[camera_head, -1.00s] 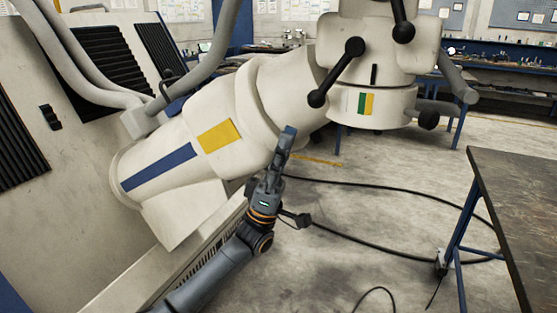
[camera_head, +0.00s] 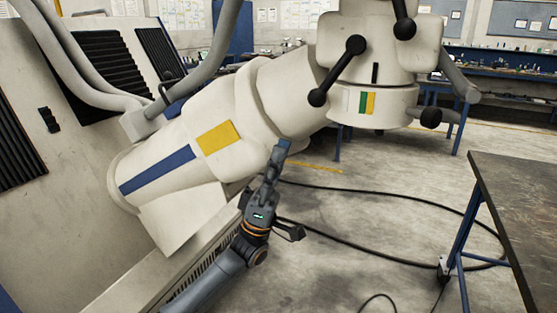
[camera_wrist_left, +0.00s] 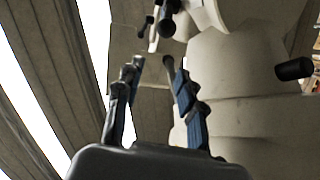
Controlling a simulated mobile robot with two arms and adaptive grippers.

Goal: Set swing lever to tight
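A black lever with a round knob at each end (camera_head: 337,72) slants across the cream head of the large microscope arm (camera_head: 275,95). Other black-knobbed handles show at the top (camera_head: 403,27) and lower right (camera_head: 431,117) of that head. I cannot tell for sure which is the swing lever. My left gripper (camera_head: 284,145) points up, below and left of the slanted lever and apart from it. In the left wrist view its two fingers (camera_wrist_left: 148,72) are spread with nothing between them. Black-knobbed handles (camera_wrist_left: 166,20) show beyond the fingertips. My right gripper is not in view.
A dark-topped table with blue legs (camera_head: 520,210) stands at the right. Black cables (camera_head: 400,195) lie on the concrete floor. Thick grey hoses (camera_head: 80,75) run at the upper left. The floor between the arm and the table is otherwise clear.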

